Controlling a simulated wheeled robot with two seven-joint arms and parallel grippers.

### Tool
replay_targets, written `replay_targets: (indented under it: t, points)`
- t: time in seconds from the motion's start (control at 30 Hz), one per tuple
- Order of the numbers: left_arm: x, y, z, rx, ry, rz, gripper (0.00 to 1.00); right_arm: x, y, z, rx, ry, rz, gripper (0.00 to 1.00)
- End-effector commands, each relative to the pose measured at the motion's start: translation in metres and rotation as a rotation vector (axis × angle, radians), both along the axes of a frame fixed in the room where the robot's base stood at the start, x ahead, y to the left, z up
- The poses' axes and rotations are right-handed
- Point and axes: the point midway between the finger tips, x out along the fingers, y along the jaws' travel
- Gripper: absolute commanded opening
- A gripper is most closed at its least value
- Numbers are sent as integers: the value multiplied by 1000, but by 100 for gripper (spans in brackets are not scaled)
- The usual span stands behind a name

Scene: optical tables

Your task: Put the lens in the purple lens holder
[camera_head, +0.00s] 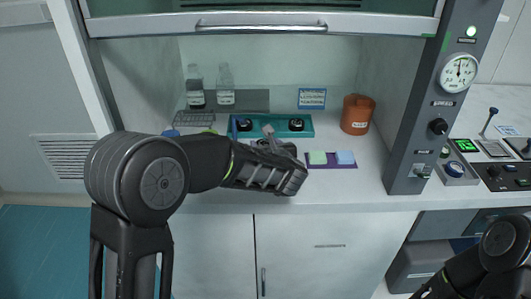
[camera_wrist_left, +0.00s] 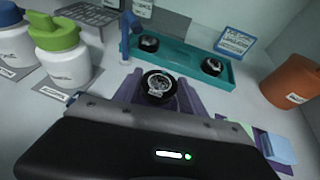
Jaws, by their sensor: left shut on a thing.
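My left gripper (camera_head: 275,143) is over the hood's worktop, in front of the teal tray. In the left wrist view a round black lens (camera_wrist_left: 158,85) with a clear, glinting face shows between two grey-purple bars. It appears to be in the grip of my left gripper (camera_wrist_left: 156,98), which is shut. Whether the bars are fingers or part of the purple lens holder I cannot tell. No purple holder can be made out clearly; it may be hidden. Two more black round pieces (camera_head: 243,125) (camera_head: 296,124) sit in the teal tray. My right gripper is out of view.
The teal tray (camera_wrist_left: 186,60) lies behind the lens, beside a blue post (camera_wrist_left: 130,35). A purple mat (camera_head: 330,165) with green and blue pads is to the right. A brown container (camera_head: 357,114) stands further right. Green-capped (camera_wrist_left: 63,55) and blue-capped bottles stand at left.

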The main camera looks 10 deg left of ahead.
Motion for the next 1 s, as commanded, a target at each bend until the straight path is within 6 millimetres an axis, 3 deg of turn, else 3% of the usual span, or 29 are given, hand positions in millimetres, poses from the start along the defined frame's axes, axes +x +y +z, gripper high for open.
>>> replay_targets:
  t: [0.2,0.63,0.67,0.9,1.0]
  points:
    - [0,0,-28,1,2,-1,7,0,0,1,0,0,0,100]
    - [0,0,-33,0,0,0,7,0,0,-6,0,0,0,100]
    - [0,0,-31,0,1,0,50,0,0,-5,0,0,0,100]
    - [0,0,-31,0,1,0,70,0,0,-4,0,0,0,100]
    - [0,0,-31,0,1,0,70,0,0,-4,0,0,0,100]
